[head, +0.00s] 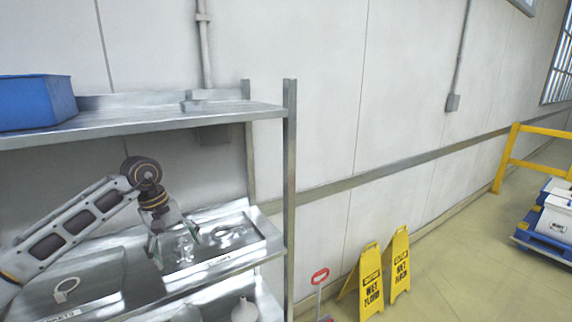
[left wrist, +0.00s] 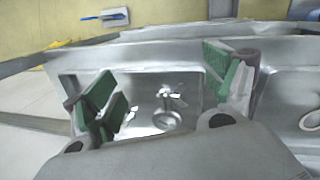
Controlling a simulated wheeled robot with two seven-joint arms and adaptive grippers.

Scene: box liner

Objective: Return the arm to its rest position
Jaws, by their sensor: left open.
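My left arm comes in from the left in the head view, and its gripper (head: 172,243) hangs over a metal shelf tray (head: 215,264) on the middle level of the rack. In the left wrist view the two green-padded fingers of the gripper (left wrist: 172,95) stand wide apart, with nothing between them. Below and between them a shiny metal part (left wrist: 168,108) lies in the tray; its exact shape is unclear. The right gripper does not show in either view.
The metal rack has an upper shelf (head: 150,119) above my arm and an upright post (head: 290,190) to its right. A blue bin (head: 35,101) stands on the upper shelf. A white ring (head: 66,289) lies left of the tray. Yellow wet-floor signs (head: 371,281) stand right of the rack.

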